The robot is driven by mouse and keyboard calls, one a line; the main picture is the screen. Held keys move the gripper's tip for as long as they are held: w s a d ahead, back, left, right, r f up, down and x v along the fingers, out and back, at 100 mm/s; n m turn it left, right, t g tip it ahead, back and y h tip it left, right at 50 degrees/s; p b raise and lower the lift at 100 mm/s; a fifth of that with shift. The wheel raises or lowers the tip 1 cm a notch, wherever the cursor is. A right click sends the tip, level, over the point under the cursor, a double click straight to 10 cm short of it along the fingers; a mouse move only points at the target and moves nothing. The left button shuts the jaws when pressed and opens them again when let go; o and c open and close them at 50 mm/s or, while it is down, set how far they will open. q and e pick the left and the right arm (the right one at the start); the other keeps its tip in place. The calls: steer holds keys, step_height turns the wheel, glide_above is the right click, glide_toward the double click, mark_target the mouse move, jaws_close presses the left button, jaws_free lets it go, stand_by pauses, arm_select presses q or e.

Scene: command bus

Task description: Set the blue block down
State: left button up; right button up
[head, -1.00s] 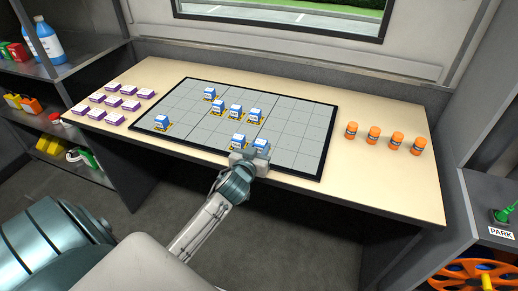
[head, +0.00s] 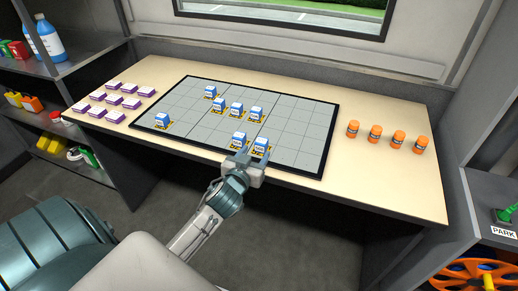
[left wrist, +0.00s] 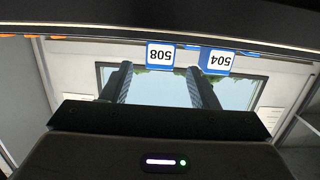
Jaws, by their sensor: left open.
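Several blue-and-white blocks stand upright on the grey gridded board. Two are near its front edge, a left one (head: 239,139) and a right one (head: 261,145). My left gripper (head: 242,160) is open just in front of these two, at the board's near edge. In the left wrist view its spread fingers (left wrist: 161,82) have nothing between them. Beyond them show a block labelled 508 (left wrist: 160,56) and one labelled 504 (left wrist: 215,62), both upside down and apart from the fingers. Their lower parts are partly hidden in the head view. My right gripper does not show.
The gridded board (head: 318,150) has free cells on its right side. Other blue blocks (head: 236,108) stand farther back and one (head: 162,120) at left. Orange cylinders (head: 375,131) stand right of the board; purple-and-white blocks (head: 115,100) lie left. Shelves flank the table.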

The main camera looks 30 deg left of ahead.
arm_select(q)
steer(key=v, duration=0.7)
steer(key=s+a+f+m+g, duration=0.1)
steer(key=s+f+g, duration=0.15)
steer(key=f, duration=1.15)
steer(key=s+f+g, duration=0.2)
steer(key=f+g, duration=0.2)
steer(key=f, duration=1)
steer(key=s+d+f+m+g+h, duration=0.1)
steer(key=s+f+g, duration=0.3)
steer(key=s+f, duration=0.7)
steer(key=s+d+f+m+g+h, duration=0.1)
steer(key=s+d+f+g, duration=0.2)
steer(key=s+f, duration=0.8)
step_height(320, 180, down, 2)
steer(key=shift+d+f+g+h+b, duration=0.1)
steer(key=shift+d+g+h+b, duration=0.25)
steer(key=shift+h+b, duration=0.05)
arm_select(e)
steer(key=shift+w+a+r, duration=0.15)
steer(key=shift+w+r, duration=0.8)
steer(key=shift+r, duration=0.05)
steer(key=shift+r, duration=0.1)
